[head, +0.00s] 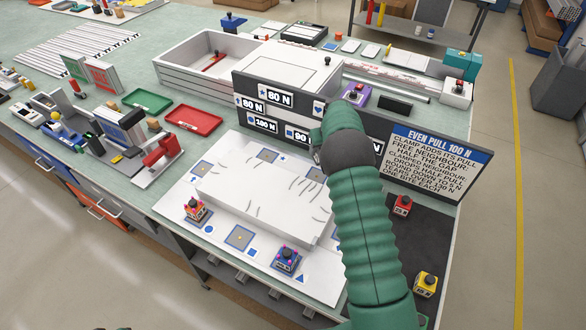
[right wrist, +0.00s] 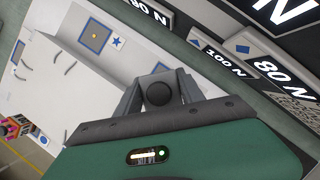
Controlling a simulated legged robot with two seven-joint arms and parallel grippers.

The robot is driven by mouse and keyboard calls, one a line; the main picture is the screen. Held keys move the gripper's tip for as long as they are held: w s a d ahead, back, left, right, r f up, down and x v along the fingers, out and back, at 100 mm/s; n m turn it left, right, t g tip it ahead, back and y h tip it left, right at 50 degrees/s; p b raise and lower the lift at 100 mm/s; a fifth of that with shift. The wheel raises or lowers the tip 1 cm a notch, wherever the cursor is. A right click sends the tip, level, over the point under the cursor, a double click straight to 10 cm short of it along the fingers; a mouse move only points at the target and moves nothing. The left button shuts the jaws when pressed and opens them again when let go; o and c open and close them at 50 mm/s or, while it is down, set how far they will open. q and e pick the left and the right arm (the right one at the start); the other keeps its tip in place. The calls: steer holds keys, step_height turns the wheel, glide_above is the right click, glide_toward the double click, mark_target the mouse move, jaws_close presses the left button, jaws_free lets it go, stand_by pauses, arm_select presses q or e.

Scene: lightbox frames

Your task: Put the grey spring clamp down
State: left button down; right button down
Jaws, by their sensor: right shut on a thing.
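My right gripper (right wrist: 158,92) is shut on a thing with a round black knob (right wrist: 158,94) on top. This looks like the grey spring clamp; its body is mostly hidden between the fingers. In the head view my green right arm reaches over the white board (head: 165,207), and its gripper is hidden behind the arm. In the right wrist view the held thing is over or near the board's far edge, beside the labelled panel (right wrist: 205,50). I cannot tell whether it touches the board. My left gripper is not in view.
A raised white block (head: 260,195) fills the board's middle. Bare blue-bordered squares (head: 239,237) lie around it. Red (head: 402,205) and yellow (head: 425,284) clamps stand on the dark mat.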

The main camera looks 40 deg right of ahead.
steer(key=shift+w+d+f, duration=0.2)
steer(key=shift+w+f, duration=0.35)
steer(key=shift+f, duration=0.25)
steer(key=f, duration=0.2)
steer(key=f+p, duration=0.1)
steer(key=f, duration=0.2)
steer(key=a+f+p, duration=0.1)
steer(key=f, duration=0.2)
steer(key=shift+s, duration=0.1)
steer(key=shift+d+f, duration=0.1)
steer(key=shift+f, duration=0.05)
steer(key=shift+d, duration=0.1)
steer(key=c, duration=0.7)
jaws_free()
steer(key=shift+d+f, duration=0.1)
steer(key=shift+d, duration=0.05)
